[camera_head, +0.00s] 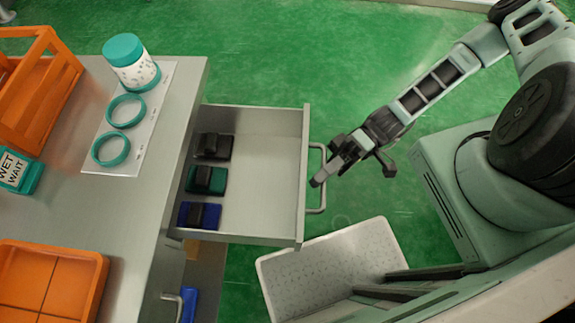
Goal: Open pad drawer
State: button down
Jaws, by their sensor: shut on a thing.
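The pad drawer (262,197) is pulled well out from the grey cabinet to the right. Inside it, near the cabinet side, lie a black pad (214,146), a green pad (205,180) and a blue pad (199,215), each with a dark block on top. The drawer's bar handle (322,200) is on its right-hand front. My gripper (325,176) is at this handle, its fingers shut on the bar at about mid-length. The fingers partly hide the handle.
The cabinet top holds a white jar with teal lid (131,63), two teal rings (125,111) on a white strip, a WET WAIT block (16,172), an orange rack (38,85) and an orange tray (50,282). A white perforated tray (330,270) is below the drawer. Green floor is clear behind.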

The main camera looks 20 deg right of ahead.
jog(key=shift+s+d, duration=0.35)
jog(key=shift+d, duration=0.5)
jog(key=shift+s+d, duration=0.35)
jog(key=shift+d, duration=0.55)
jog(key=shift+s+d, duration=0.35)
jog(key=shift+d, duration=0.5)
jog(key=c, duration=1.5)
grip_release()
jog(key=b+v, duration=0.3)
jog(key=v, duration=1.4)
jog(key=shift+w+d+f, duration=0.1)
jog(key=shift+d, duration=0.1)
